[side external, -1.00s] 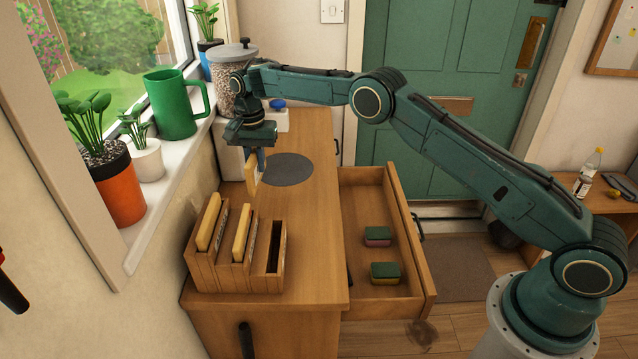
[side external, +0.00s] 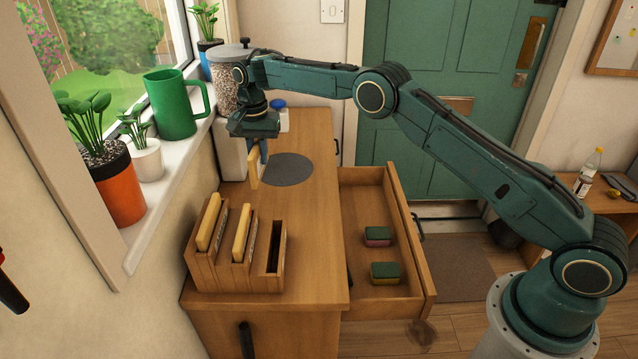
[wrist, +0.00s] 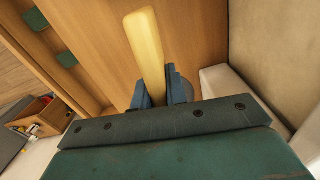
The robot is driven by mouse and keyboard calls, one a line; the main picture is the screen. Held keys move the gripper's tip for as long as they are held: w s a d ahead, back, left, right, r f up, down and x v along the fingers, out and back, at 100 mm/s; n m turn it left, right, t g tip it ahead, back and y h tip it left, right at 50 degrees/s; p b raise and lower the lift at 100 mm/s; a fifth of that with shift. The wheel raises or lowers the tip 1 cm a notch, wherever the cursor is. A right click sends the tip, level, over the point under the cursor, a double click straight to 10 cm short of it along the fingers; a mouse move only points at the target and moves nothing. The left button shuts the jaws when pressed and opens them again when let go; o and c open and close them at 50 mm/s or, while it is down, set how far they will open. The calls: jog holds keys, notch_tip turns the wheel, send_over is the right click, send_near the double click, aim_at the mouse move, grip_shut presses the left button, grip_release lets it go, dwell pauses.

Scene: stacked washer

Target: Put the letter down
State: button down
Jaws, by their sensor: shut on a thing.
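My gripper (side external: 262,152) is shut on a pale yellow letter (side external: 254,168) and holds it upright above the wooden cabinet top. In the wrist view the letter (wrist: 146,48) stands edge-on between the blue fingers of my gripper (wrist: 160,95). A wooden rack (side external: 207,274) with three slots stands on the cabinet's near end, below and in front of my gripper in the side view. Its left and middle slots each hold a yellow letter, and its right slot looks empty. The held letter is apart from the rack.
A round grey mat (side external: 287,170) lies on the cabinet top (side external: 316,240). An open drawer (side external: 400,262) juts out at the right with two sponges (side external: 386,272) inside. Potted plants and a green mug (side external: 172,108) line the windowsill at the left.

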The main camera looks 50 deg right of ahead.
jog(key=s+d+f, duration=0.1)
jog(key=s+d, duration=0.1)
jog(key=d, duration=0.7)
jog(key=s+d, duration=0.3)
jog(key=d, duration=0.6)
jog(key=n, duration=0.1)
send_over(368, 209)
jog(key=f, duration=0.2)
notch_tip(368, 209, down, 20)
jog(key=shift+w+r, duration=0.1)
jog(key=shift+r, duration=0.05)
jog(key=c, duration=1.4)
grip_release()
notch_tip(368, 209, up, 12)
